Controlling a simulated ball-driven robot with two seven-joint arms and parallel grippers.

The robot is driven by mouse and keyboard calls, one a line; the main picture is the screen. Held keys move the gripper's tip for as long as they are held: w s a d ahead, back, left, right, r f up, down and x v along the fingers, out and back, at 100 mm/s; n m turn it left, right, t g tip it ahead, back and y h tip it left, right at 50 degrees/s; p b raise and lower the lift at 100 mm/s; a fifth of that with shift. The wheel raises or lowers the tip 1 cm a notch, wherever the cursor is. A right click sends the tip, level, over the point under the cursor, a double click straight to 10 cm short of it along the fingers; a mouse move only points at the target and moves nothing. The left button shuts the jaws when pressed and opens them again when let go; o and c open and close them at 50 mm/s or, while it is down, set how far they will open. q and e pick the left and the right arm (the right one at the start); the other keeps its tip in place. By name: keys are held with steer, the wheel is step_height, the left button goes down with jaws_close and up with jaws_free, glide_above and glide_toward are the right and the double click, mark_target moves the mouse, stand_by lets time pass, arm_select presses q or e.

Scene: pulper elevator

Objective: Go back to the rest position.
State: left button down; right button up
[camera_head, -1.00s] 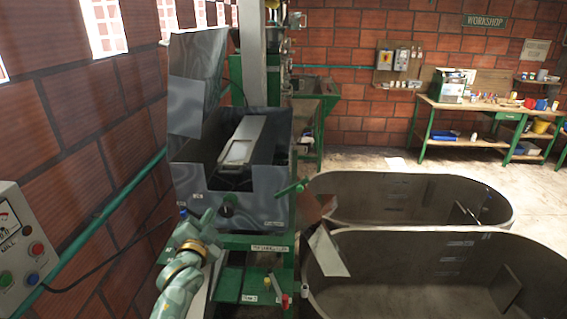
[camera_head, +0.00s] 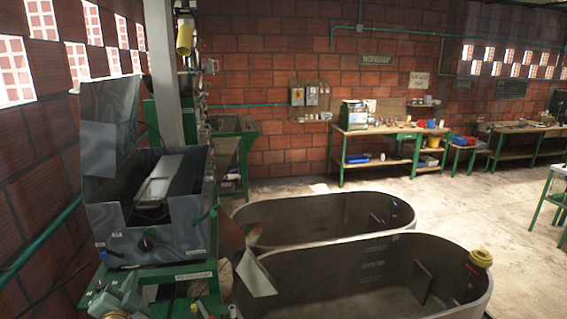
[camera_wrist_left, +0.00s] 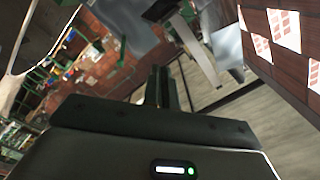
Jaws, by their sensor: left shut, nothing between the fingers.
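My left gripper (camera_wrist_left: 160,84) shows in the left wrist view with its two dark fingers together and nothing between them. The gripper is apart from the machine as far as I can tell. My right gripper is in neither view.
Two oval tanks stand to the right of the machine, a far one (camera_head: 243,216) and a near one (camera_head: 478,296). A workbench (camera_head: 378,133) stands at the back wall. Open floor (camera_head: 480,205) lies at the right.

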arm_select(q)
steer(key=s+d+f+n+g+h+b, duration=0.1)
steer(key=s+d+f+n+g+b, duration=0.3)
steer(key=f, duration=1.1)
steer(key=s+d+f+m+g+h+b, duration=0.15)
steer(key=s+f, duration=0.45)
steer(key=f, duration=0.8)
steer(key=s+d+f+n+g+h+b, duration=0.1)
steer(key=s+d+f+n+g+b, duration=0.25)
steer(key=f, duration=1.15)
steer(key=s+f+m+g+b, duration=0.1)
steer(key=s+f+g+b, duration=0.3)
steer(key=s+f, duration=1.2)
steer(key=s+d+f+g+b, duration=0.1)
steer(key=s+f+g+b, duration=0.2)
steer(key=s+f+b, duration=1)
steer(key=s+f, duration=0.3)
steer(key=s, duration=0.8)
steer(key=shift+s+d+f+m+g, duration=0.2)
steer(key=shift+s+f+m+g, duration=0.15)
steer(key=shift+m+g, duration=0.05)
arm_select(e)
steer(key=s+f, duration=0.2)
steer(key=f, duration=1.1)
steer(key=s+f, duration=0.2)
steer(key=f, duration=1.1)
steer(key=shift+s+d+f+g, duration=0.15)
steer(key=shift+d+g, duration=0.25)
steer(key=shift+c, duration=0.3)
